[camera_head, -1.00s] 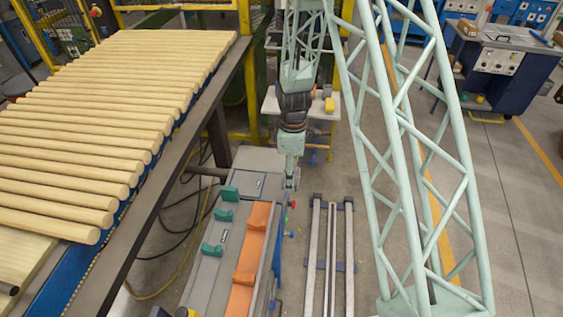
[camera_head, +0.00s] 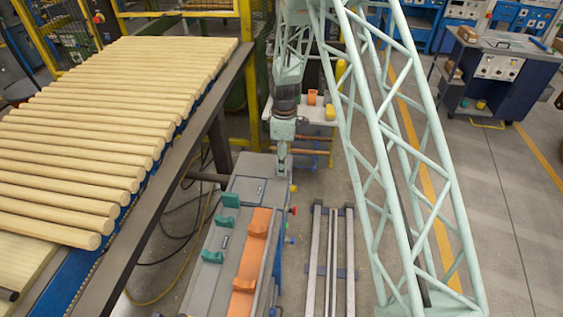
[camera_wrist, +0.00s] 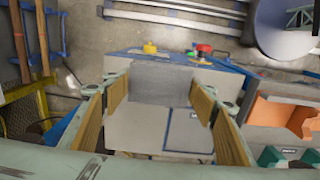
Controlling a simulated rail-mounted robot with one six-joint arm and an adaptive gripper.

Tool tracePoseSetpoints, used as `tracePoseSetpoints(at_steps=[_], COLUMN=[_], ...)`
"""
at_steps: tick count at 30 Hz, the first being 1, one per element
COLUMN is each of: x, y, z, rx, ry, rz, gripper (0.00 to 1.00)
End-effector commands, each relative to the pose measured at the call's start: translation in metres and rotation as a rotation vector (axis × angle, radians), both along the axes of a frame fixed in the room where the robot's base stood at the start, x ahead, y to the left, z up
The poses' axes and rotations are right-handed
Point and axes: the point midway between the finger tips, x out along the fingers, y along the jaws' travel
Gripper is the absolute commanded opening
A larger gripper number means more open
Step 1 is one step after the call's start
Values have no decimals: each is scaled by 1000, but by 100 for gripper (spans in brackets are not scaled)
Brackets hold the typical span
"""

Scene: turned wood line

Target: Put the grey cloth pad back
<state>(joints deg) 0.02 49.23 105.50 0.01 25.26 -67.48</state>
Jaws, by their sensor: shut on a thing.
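The grey cloth pad (camera_wrist: 160,84) shows in the wrist view as a flat, darker grey piece between my fingertips. My gripper (camera_wrist: 159,95) is shut on it, with the wood-coloured finger pads on either side. Behind the pad is the light grey end top of the machine bench (camera_wrist: 140,130); I cannot tell whether the pad touches it. In the head view my gripper (camera_head: 282,170) points down at the far end of that bench (camera_head: 250,188). The pad cannot be made out there.
Green supports (camera_head: 231,200) and orange supports (camera_head: 260,222) stand on the bench nearer the camera. A yellow button (camera_wrist: 150,48) and a red button (camera_wrist: 205,49) sit at the bench edge. Floor rails (camera_head: 333,260) lie to the right. A small table (camera_head: 312,115) stands behind.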

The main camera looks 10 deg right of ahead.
Motion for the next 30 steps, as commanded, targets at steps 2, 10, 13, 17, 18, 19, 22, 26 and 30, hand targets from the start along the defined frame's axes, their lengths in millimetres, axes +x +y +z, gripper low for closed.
tracePoseSetpoints(at_steps=[2, 10, 13, 17, 18, 19, 22, 26, 30], x=[13, 35, 36, 36, 36, 36, 36, 43, 42], y=[0, 0, 0, 0, 0, 0, 0, 0, 0], z=[-1, -3, -3, -3, -3, -3, -3, -4, -19], rx=[0, 0, 0, 0, 0, 0, 0, 0, 0], ry=[-1, 0, 0, 0, 0, 0, 0, 0, 2], rz=[0, 0, 0, 0, 0, 0, 0, 0, 0], gripper=[43, 43, 43, 43, 43, 43, 43, 43, 43])
